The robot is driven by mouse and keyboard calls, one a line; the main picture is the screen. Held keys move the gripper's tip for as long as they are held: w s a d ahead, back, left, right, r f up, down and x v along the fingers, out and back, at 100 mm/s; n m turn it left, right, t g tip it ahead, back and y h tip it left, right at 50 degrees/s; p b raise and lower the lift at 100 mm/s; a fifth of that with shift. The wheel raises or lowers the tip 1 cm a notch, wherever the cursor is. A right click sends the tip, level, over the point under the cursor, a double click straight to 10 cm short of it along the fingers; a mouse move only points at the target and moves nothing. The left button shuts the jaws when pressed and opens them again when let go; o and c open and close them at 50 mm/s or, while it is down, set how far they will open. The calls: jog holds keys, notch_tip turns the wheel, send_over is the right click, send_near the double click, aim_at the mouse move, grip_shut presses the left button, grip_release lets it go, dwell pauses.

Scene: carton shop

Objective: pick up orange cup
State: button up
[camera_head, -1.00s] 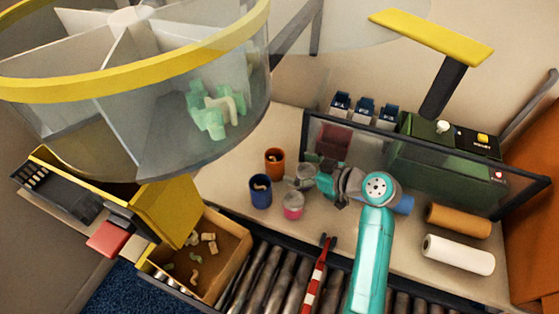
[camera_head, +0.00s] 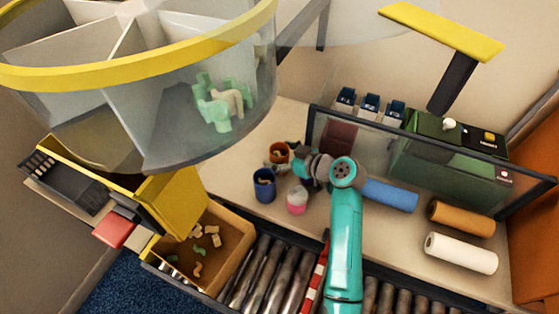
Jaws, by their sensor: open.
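The orange cup (camera_head: 278,154) stands on the beige bench, behind and slightly right of the blue cup. Its rim and dark inside show, and part of its right side is hidden by my gripper. My gripper (camera_head: 288,165) is open, at the end of the teal arm, and reaches leftward close around the orange cup. I cannot tell whether the fingers touch it. A pink and white cup (camera_head: 297,202) stands to the right of the blue one, below my wrist.
A cardboard box (camera_head: 243,242) with packing pieces sits at the front left. Rollers (camera_head: 262,275) run along the front. Blue (camera_head: 390,195), orange-brown (camera_head: 462,217) and white rolls (camera_head: 460,254) lie at right. A clear framed panel (camera_head: 355,150) stands behind. A large clear drum (camera_head: 170,140) hangs upper left.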

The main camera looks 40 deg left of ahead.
jog(key=c, duration=1.2)
jog(key=shift+r, duration=0.15)
jog(key=shift+c, duration=0.2)
